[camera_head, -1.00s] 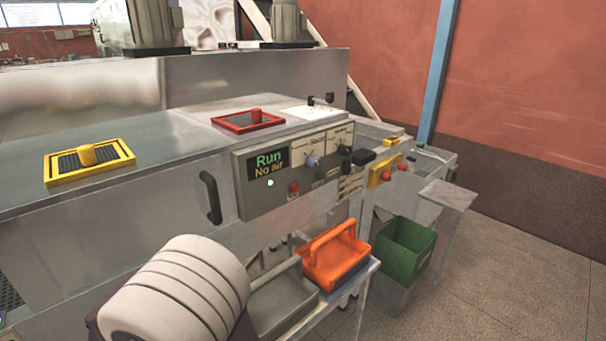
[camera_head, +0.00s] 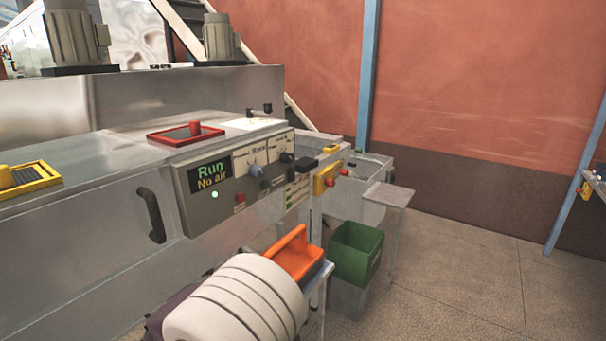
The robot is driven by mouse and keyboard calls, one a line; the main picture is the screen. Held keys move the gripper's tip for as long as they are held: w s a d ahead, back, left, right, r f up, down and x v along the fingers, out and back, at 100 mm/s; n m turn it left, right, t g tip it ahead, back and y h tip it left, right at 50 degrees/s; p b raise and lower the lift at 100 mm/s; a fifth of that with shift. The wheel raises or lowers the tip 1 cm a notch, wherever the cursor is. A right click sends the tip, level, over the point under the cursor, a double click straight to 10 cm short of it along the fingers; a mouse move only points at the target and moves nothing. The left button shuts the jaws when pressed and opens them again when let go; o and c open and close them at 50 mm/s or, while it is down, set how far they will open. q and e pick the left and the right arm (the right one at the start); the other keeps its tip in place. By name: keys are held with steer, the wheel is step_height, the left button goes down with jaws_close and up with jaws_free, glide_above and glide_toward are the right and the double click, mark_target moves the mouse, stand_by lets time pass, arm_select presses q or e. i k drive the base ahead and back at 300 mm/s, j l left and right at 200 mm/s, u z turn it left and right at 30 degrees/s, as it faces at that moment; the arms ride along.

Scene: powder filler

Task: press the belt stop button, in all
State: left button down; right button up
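The grey control panel (camera_head: 222,212) on the steel machine has a lit display (camera_head: 209,176) reading "Run" and "No air". A red button (camera_head: 240,198) sits on this panel, below and right of the display. A yellow box (camera_head: 322,181) farther right carries a red button (camera_head: 330,182), with another red button (camera_head: 344,172) beside it. The labels are too small to read, so I cannot tell which button is the belt stop.
A blue post (camera_head: 578,185) stands at far right. The right floor is open.

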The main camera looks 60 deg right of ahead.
mark_target(240, 198)
steer(key=z, duration=0.45)
steer(key=j+z, duration=0.1)
steer(key=z, duration=0.85)
steer(key=j+z, duration=0.15)
steer(key=z, duration=0.75)
steer(key=j+z, duration=0.1)
steer(key=z, duration=0.35)
steer(key=j+u, duration=0.2)
steer(key=u, duration=0.15)
steer(key=i+j+u, duration=0.1)
steer(key=u, duration=0.25)
steer(key=j, duration=0.1)
